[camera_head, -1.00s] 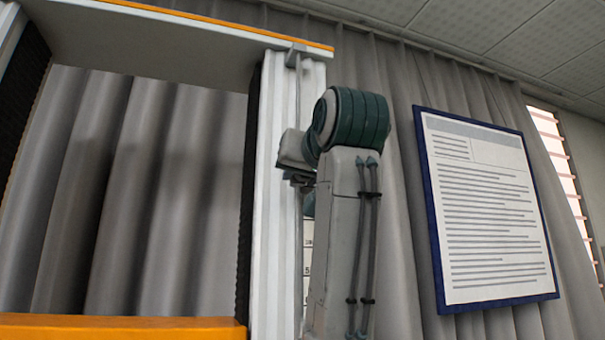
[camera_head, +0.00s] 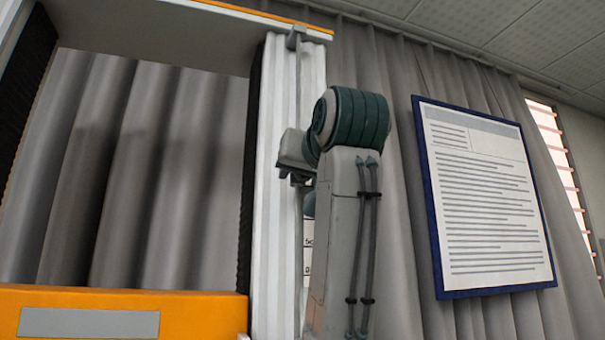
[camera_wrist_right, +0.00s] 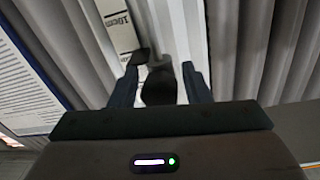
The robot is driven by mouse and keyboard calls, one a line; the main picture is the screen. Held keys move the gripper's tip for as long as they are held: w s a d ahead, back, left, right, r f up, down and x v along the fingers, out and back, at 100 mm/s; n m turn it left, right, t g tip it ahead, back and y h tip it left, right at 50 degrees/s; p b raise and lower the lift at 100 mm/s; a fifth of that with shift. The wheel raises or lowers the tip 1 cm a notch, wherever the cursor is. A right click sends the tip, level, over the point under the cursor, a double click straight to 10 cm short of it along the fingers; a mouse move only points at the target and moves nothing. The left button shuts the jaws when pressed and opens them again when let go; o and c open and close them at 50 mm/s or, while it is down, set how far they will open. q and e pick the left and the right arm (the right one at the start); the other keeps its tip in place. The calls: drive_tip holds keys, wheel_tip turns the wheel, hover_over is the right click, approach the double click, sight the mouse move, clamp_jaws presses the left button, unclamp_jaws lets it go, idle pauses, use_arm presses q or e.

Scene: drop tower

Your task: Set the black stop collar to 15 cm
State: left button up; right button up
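The black stop collar (camera_wrist_right: 159,86) shows in the right wrist view between the two fingers of my right gripper (camera_wrist_right: 160,76). A narrow gap shows on each side of its dark part, so the fingers look open around it. In the head view my right gripper (camera_head: 296,152) is beside the thin vertical rod (camera_head: 298,85); a small dark piece shows just under it, and I cannot tell whether that is collar or finger. The white scale (camera_head: 307,255) is partly behind my arm. A "10cm" mark on the scale (camera_wrist_right: 119,22) shows in the wrist view. My left gripper is out of view.
The white tower post (camera_head: 270,210) stands just left of the rod. A grey top beam with an orange edge (camera_head: 240,15) and an orange lower beam (camera_head: 200,308) frame a curtained opening. A blue-framed notice (camera_head: 485,195) hangs on the right.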

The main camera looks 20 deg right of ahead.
drive_tip(key=shift+o, duration=0.4)
drive_tip(key=shift+s+f+b, duration=0.1)
drive_tip(key=shift+s+b, duration=0.2)
drive_tip(key=s+b, duration=0.8)
drive_tip(key=s, duration=0.2)
drive_tip(key=shift+s+a, duration=0.1)
